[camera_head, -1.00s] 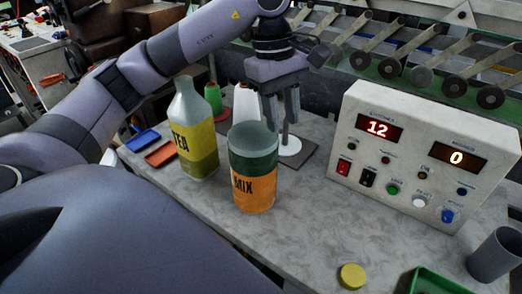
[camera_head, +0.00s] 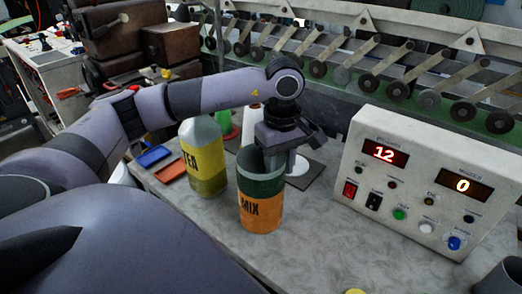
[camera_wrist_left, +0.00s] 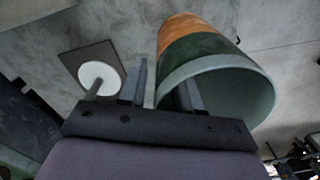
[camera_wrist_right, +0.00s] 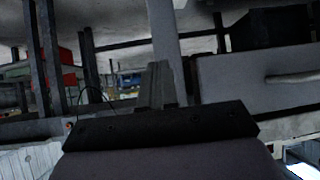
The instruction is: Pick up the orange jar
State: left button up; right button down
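The orange jar (camera_head: 261,212) is an open cup with an orange lower part marked MIX and a dark green upper band. It stands upright on the grey worktop. My left gripper (camera_head: 279,162) points down at the jar's far right rim. In the left wrist view the jar (camera_wrist_left: 205,60) lies under the gripper (camera_wrist_left: 162,88). One finger is inside the mouth and the other outside, with the wall between them. A gap shows beside the outer finger, so the gripper is open. My right gripper (camera_wrist_right: 157,85) shows only in its wrist view, with its fingers together and empty.
A yellow-labelled TEA bottle (camera_head: 204,160) stands close left of the jar. A white control box (camera_head: 420,180) stands to the right. A spindle on a dark plate (camera_head: 314,177) is behind. Red (camera_head: 170,170) and blue (camera_head: 154,156) trays lie left.

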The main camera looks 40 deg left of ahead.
pick_arm(q)
grip_shut()
dwell(1.4)
